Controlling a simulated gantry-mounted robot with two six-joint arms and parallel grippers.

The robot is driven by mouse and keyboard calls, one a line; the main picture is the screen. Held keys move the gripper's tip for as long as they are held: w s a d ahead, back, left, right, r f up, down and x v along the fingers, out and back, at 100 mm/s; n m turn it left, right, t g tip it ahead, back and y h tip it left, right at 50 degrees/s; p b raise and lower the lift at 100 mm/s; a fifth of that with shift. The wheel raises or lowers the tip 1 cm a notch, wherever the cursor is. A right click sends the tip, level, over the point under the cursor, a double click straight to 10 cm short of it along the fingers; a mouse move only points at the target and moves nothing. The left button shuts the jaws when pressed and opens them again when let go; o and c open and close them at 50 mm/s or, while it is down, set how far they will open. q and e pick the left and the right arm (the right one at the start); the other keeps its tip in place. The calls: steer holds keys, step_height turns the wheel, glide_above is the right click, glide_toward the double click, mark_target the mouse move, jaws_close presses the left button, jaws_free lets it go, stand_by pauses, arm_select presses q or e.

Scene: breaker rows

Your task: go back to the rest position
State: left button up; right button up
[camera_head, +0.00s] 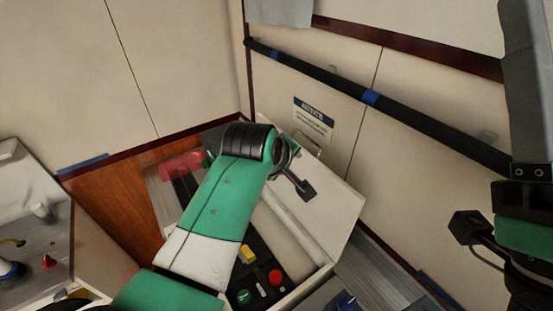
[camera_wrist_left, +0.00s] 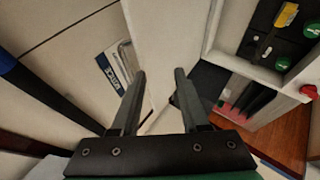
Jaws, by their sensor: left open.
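My left arm reaches in from the lower left in the head view, over an open white breaker box (camera_head: 300,292). Its gripper is mostly hidden behind the arm there. In the left wrist view the left gripper (camera_wrist_left: 160,92) has its two grey fingers apart, with nothing between them. The box's white door (camera_head: 330,205) stands open and also shows behind the fingers in the wrist view (camera_wrist_left: 165,35). At the right edge of the head view is part of my right gripper (camera_head: 528,95), cut off by the frame; its opening cannot be told.
Inside the box are a yellow switch (camera_head: 248,254), a red button (camera_head: 275,277) and a green button (camera_head: 243,297). A dark rail (camera_head: 370,97) with blue bands runs along the wall, above a notice (camera_head: 314,119). A grey-topped unit (camera_head: 30,205) stands at left.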

arm_select(q)
steer(key=shift+d, duration=0.1)
steer(key=w+a+f+n+t+y, duration=0.1)
steer(key=w+a+f, duration=0.15)
steer(key=a, duration=0.25)
steer(key=w+a+f+t, duration=0.1)
steer(key=w+a+f, duration=0.1)
steer(key=w+a, duration=0.15)
steer(key=s+a+r+m+t, duration=0.1)
steer(key=a+r+t, duration=0.5)
steer(key=a+r, duration=0.5)
steer(key=s+a+r+m+t, duration=0.1)
steer(key=s+r+m+t, duration=0.2)
steer(key=s+r, duration=0.5)
steer(key=s+a+r+m+t, duration=0.1)
steer(key=s+r+t, duration=0.3)
steer(key=s+r, duration=0.4)
steer(key=s+a+r+m+t+y, duration=0.1)
steer(key=s+r+m+t, duration=0.3)
steer(key=s+r, duration=0.4)
steer(key=s+a, duration=0.1)
steer(key=s, duration=0.4)
steer(key=shift+r+m, duration=0.3)
steer(key=shift+r, duration=0.05)
